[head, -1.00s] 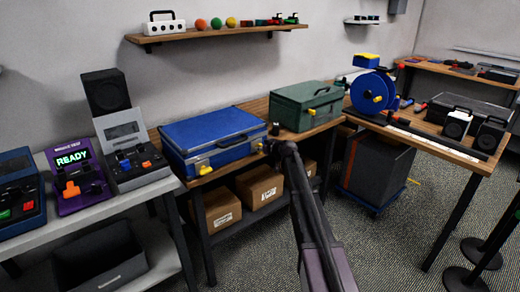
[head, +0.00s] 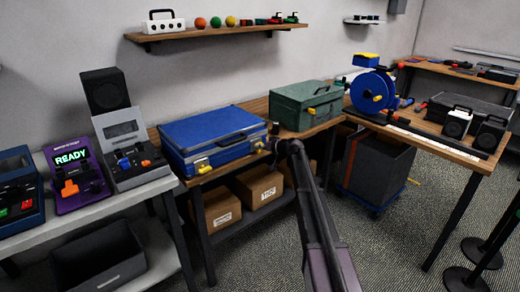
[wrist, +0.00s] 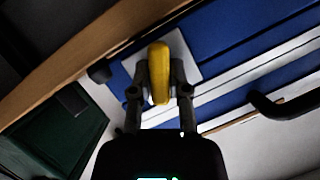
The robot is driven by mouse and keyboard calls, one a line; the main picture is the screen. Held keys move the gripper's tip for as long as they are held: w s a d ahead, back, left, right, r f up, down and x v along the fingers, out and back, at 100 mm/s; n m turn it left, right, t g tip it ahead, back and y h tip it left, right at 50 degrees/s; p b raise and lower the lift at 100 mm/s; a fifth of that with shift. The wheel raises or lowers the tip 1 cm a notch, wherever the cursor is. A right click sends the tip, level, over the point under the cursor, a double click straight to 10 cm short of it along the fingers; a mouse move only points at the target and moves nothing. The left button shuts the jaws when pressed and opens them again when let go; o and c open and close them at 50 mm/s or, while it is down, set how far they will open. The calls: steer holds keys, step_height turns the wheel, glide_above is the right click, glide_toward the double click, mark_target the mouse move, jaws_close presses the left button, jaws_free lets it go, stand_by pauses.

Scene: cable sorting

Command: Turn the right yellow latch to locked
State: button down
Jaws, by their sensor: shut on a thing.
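The blue case (head: 210,132) lies closed on the wooden bench, with a left yellow latch (head: 202,168) and a right yellow latch on its front. In the wrist view the right yellow latch (wrist: 159,70) stands on a pale square plate (wrist: 184,54), between the two fingers of my gripper (wrist: 161,88). The fingers are shut on it from both sides. The latch lies at a slant to the case's silver seam. In the head view my gripper (head: 269,146) is at the right end of the case front and mostly hides this latch.
The case's black handle (wrist: 283,107) is off to the right in the wrist view. A green case (head: 308,106) stands right of the blue one. Cardboard boxes (head: 258,186) sit on the shelf below. The wooden bench edge (wrist: 90,62) runs close by.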

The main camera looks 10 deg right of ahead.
steer(key=m+y+b, duration=0.1)
steer(key=m, duration=0.1)
steer(key=m+y+b, duration=0.2)
steer(key=shift+d+f+m, duration=0.1)
steer(key=shift+f+m, duration=0.25)
steer(key=shift+m, duration=0.05)
steer(key=m+y+b, duration=0.1)
steer(key=m+b, duration=0.1)
steer(key=shift+m, duration=0.4)
steer(key=shift+m+y+b, duration=0.6)
steer(key=shift+m+b, duration=0.15)
steer(key=shift+m, duration=0.45)
steer(key=shift+r, duration=0.1)
steer(key=c, duration=0.6)
jaws_free()
steer(key=shift+w, duration=0.1)
steer(key=shift+d, duration=0.1)
steer(key=v, duration=1.2)
